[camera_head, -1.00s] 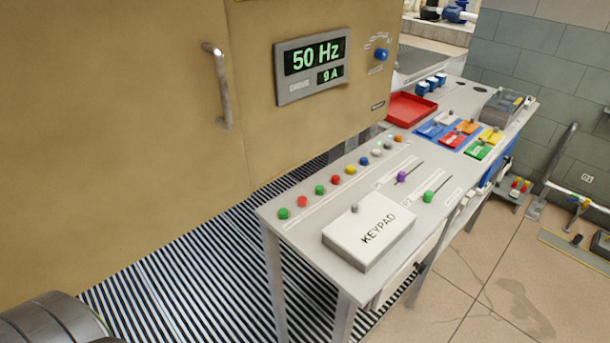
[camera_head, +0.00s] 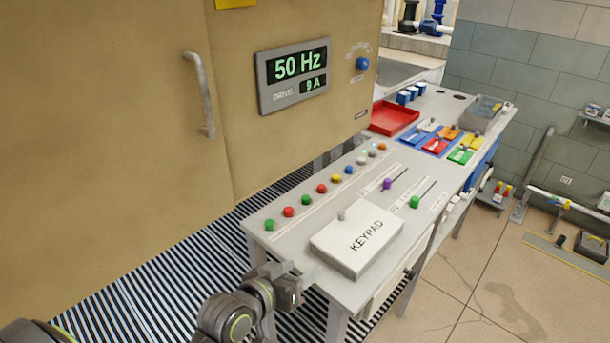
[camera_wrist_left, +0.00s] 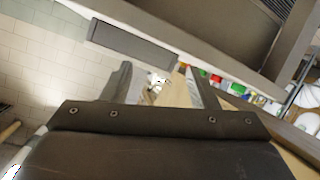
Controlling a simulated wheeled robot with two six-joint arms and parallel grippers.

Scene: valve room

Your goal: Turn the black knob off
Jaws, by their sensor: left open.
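I cannot make out a black knob with certainty. A small dark part (camera_head: 409,272) shows on the side of the grey control desk (camera_head: 290,240), below the keypad, too small to tell its shape. My left gripper (camera_head: 308,275) is at the near left corner of the desk, beside the white keypad box (camera_head: 358,238). In the left wrist view its two fingers (camera_wrist_left: 158,88) stand apart with nothing held between them. My right gripper is not in view.
A row of coloured buttons (camera_head: 321,188), purple (camera_head: 387,184) and green (camera_head: 414,202) sliders and a red tray (camera_head: 394,117) are on the desk. A tan cabinet (camera_head: 290,140) with a blue knob (camera_head: 362,63) stands behind.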

